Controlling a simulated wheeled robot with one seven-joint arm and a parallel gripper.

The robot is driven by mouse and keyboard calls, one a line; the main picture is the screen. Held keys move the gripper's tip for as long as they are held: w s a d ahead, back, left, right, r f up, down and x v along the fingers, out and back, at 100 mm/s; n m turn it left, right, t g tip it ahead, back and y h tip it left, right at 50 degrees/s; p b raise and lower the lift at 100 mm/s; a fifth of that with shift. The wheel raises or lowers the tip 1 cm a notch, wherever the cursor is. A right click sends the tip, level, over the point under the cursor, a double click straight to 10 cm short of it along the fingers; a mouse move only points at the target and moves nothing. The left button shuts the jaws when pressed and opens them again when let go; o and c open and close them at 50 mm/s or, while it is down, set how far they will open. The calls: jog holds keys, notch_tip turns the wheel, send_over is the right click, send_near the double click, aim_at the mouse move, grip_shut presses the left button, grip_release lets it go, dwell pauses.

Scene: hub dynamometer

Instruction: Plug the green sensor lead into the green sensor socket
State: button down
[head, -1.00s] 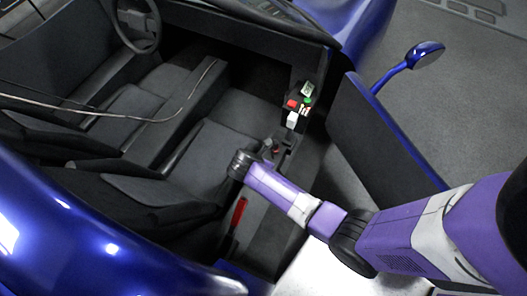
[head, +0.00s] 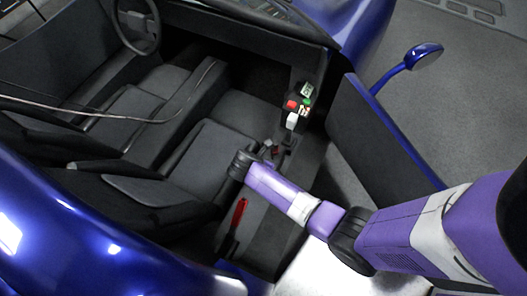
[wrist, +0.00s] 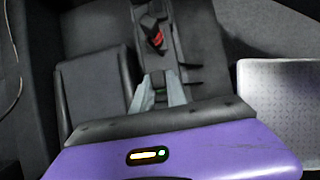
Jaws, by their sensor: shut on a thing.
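My gripper (wrist: 160,91) is shut on a small green piece (wrist: 160,93) in the wrist view, which looks like the green sensor lead's plug; the fingers hide most of it. In the head view my purple arm reaches in from the right over the car's sill, and the fingertips cannot be made out. A dark panel beside the open door carries a small green part (head: 307,102), a red block (head: 292,104) and a pale green display (head: 306,90). I cannot tell whether the green part is the socket. My gripper is nearer than this panel and apart from it.
A seat (head: 210,150) lies left of my arm; it also shows in the wrist view (wrist: 95,90). A red-handled lever (head: 240,213) stands beside it. A red-and-black part (wrist: 155,40) lies ahead of my fingers. The open door (head: 375,145) bounds the right.

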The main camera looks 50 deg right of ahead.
jog(key=shift+f+b, duration=0.7)
jog(key=shift+f, duration=0.65)
dwell(0.4)
jog(key=c, duration=1.3)
grip_release()
jog(key=shift+o, duration=0.2)
jog(key=p+v, duration=0.1)
jog(key=v, duration=0.6)
jog(key=shift+a+r+p, duration=0.2)
jog(key=shift+r+p, duration=0.1)
jog(key=shift+r, duration=0.1)
